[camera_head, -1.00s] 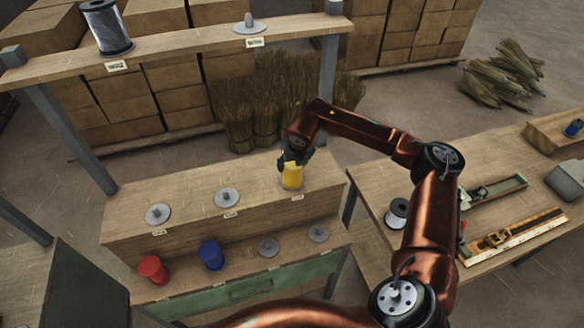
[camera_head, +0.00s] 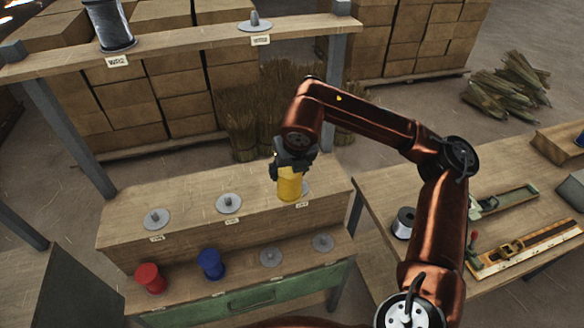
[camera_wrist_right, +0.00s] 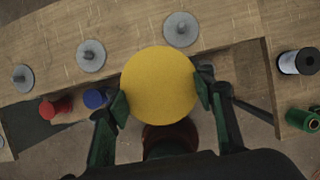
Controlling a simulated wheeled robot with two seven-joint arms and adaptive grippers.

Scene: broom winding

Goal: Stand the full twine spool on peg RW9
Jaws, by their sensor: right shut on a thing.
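My right gripper (camera_head: 291,165) is shut on a yellow twine spool (camera_head: 289,186), held by its upper part over the upper step of the rack (camera_head: 185,225). In the right wrist view the spool (camera_wrist_right: 160,85) is a round yellow disc between the fingers. A grey peg disc (camera_head: 306,188) shows partly behind the spool's right side; in the wrist view this peg (camera_wrist_right: 181,30) is bare and beside the spool. Two more bare pegs stand on that step, a middle one (camera_head: 229,203) and a left one (camera_head: 157,218). Their labels are too small to read. My left gripper is not in view.
The lower step holds a red spool (camera_head: 149,278), a blue spool (camera_head: 210,264) and two bare pegs (camera_head: 271,257). A high shelf (camera_head: 190,40) carries a large dark spool (camera_head: 109,25) and a bare peg (camera_head: 255,22). A side table (camera_head: 375,190) stands right.

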